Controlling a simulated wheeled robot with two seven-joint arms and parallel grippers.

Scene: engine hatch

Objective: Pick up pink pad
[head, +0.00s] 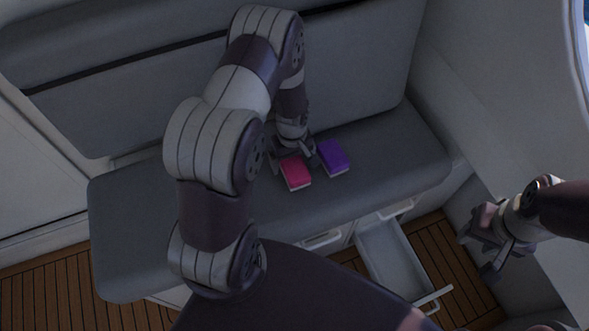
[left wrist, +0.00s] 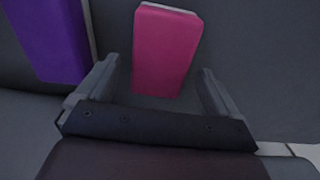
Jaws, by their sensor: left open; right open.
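The pink pad (head: 296,173) lies on the grey bench seat, just in front of my left gripper (head: 294,158) in the head view. In the left wrist view the pink pad (left wrist: 165,50) is ahead, in line with the gap between the two fingers. My left gripper (left wrist: 155,88) is open and empty there. Whether a finger touches the pad, I cannot tell. My right gripper (head: 484,256) is open and empty, off to the right, above the floor near the side wall.
A purple pad (head: 333,157) lies right of the pink one, close by; it is at the upper left in the left wrist view (left wrist: 48,38). The bench seat (head: 395,160) is otherwise clear. An open drawer (head: 395,262) juts out below it over the wooden floor (head: 462,262).

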